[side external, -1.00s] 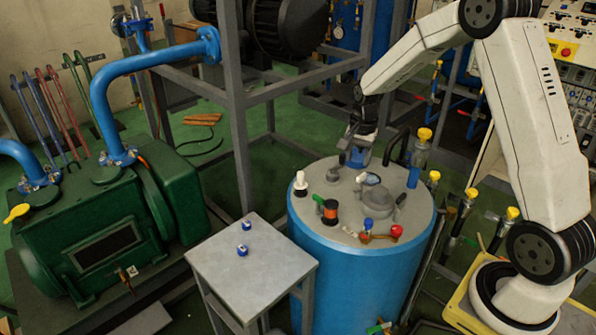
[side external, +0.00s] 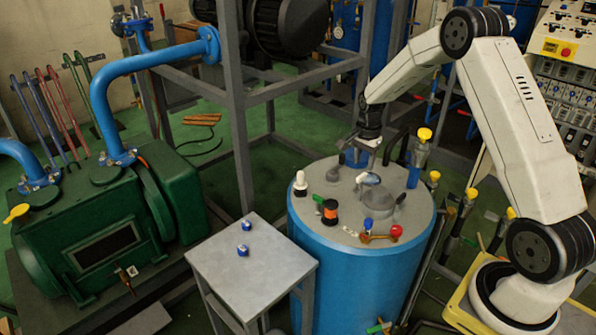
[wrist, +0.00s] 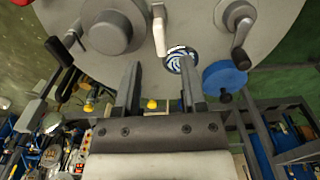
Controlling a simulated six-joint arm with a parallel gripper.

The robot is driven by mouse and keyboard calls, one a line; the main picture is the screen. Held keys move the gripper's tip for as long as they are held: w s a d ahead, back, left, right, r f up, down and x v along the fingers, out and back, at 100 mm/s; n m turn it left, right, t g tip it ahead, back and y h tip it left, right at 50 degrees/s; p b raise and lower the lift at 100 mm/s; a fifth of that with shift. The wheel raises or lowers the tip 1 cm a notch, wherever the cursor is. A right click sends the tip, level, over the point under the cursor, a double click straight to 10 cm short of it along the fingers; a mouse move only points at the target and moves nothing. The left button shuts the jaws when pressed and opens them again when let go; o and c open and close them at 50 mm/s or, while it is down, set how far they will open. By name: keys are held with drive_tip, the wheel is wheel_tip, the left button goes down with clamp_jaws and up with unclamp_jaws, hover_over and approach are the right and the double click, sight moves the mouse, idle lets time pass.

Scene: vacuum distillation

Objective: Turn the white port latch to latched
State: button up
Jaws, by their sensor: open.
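The white port latch (wrist: 159,30) is a small white lever beside the round grey port cover (wrist: 110,30) in the wrist view. It points down the picture, toward the gap between my fingers. In the side view a small pale piece (side external: 369,179) beside the port looks like the latch, but detail is too small to be sure. My gripper (wrist: 159,72) is open and empty, its two fingers spread to either side of the latch's line. The fingertips appear just short of the latch's lower end, with no contact visible. In the side view my gripper (side external: 370,147) hangs above the vessel lid.
The blue vessel (side external: 335,270) carries several fittings on its lid. A blue-and-white round piece (wrist: 181,60) lies by the right fingertip, with a blue knob (wrist: 222,78) beyond. A grey crank handle (wrist: 240,35) stands at right. A small grey table (side external: 250,267) stands left of the vessel.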

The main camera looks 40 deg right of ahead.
sight(362, 175)
drive_tip(key=shift+f, duration=2.35)
clamp_jaws()
